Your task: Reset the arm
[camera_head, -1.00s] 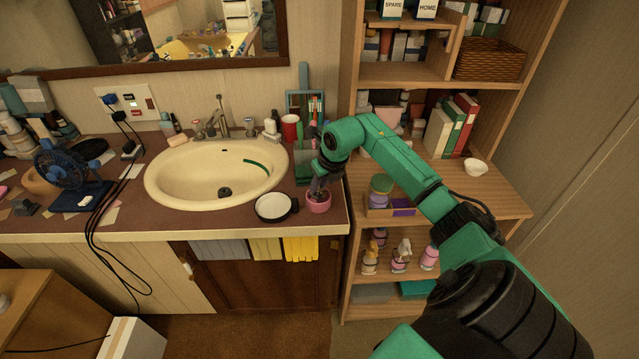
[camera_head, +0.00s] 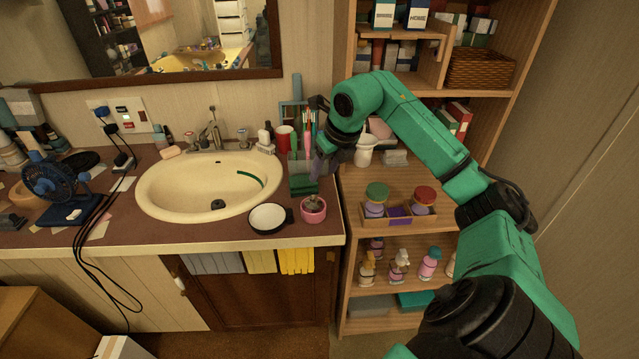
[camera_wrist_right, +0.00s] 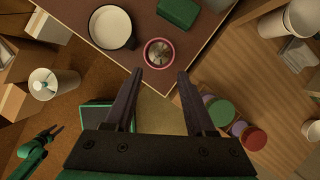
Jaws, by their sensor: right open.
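My right arm is green and reaches in from the right in the head view. Its gripper (camera_head: 318,165) hangs above the counter's right end, higher than the pink pot (camera_head: 313,209). In the right wrist view the two dark fingers of the right gripper (camera_wrist_right: 161,88) are spread apart with nothing between them. The pink pot, holding a small plant, shows just beyond the fingertips in that view (camera_wrist_right: 159,54). My left gripper is not in the head view; a green gripper low at the left of the wrist view (camera_wrist_right: 47,138) has its fingers apart.
A basin (camera_head: 208,186) fills the counter's middle. A green brush holder (camera_head: 303,176) stands behind the pot. The wooden shelf (camera_head: 480,190), with jars in a tray (camera_head: 399,222), stands to the right.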

